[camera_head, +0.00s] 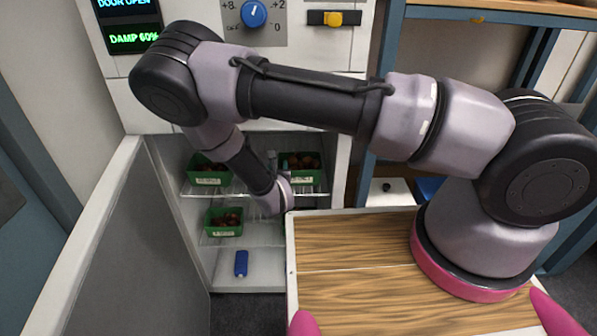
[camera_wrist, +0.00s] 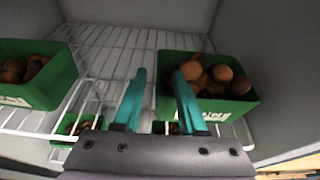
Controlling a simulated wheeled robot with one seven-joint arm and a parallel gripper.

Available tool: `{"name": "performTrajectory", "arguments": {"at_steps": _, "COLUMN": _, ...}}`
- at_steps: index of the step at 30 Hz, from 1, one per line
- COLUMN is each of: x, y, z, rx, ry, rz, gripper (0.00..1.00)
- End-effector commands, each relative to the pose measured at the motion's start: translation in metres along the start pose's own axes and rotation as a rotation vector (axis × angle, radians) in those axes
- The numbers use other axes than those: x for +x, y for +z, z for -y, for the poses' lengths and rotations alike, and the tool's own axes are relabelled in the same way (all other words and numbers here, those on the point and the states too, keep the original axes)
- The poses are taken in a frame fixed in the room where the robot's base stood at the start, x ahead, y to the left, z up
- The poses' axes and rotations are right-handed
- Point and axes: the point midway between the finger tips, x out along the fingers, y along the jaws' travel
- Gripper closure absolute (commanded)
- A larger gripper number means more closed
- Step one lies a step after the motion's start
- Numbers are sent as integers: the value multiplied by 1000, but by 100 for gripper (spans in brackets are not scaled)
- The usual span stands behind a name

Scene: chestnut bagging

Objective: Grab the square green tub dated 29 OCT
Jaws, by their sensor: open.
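Green tubs of brown chestnuts stand in the open cabinet. One is on the upper rack at left (camera_head: 209,178), one on the same rack at right (camera_head: 312,178), and one lower down (camera_head: 223,229). Their label dates are too small to read. The right finger overlaps that tub; contact cannot be told. In the head view my gripper is not clear.
The white wire rack (camera_wrist: 105,50) has bare room between and behind the upper tubs. A blue object (camera_head: 241,263) lies on the cabinet floor. The open door (camera_head: 85,240) stands at left. A wooden-topped surface (camera_head: 350,285) lies in front at right.

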Motion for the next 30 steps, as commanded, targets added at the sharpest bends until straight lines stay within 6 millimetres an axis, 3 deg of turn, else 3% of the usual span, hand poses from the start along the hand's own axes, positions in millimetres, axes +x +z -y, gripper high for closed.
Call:
{"name": "performTrajectory", "arguments": {"at_steps": 14, "x": 54, "y": -6, "z": -3, "rx": 2, "ry": -2, "rz": 1, "gripper": 59}}
{"name": "performTrajectory", "arguments": {"at_steps": 23, "x": 59, "y": -6, "z": -3, "rx": 1, "ry": -1, "rz": 0, "gripper": 59}}
{"name": "performTrajectory", "arguments": {"at_steps": 26, "x": 58, "y": -6, "z": -3, "rx": 1, "ry": -1, "rz": 0, "gripper": 97}}
{"name": "performTrajectory", "arguments": {"at_steps": 30, "x": 58, "y": -6, "z": -4, "rx": 2, "ry": -1, "rz": 0, "gripper": 100}}
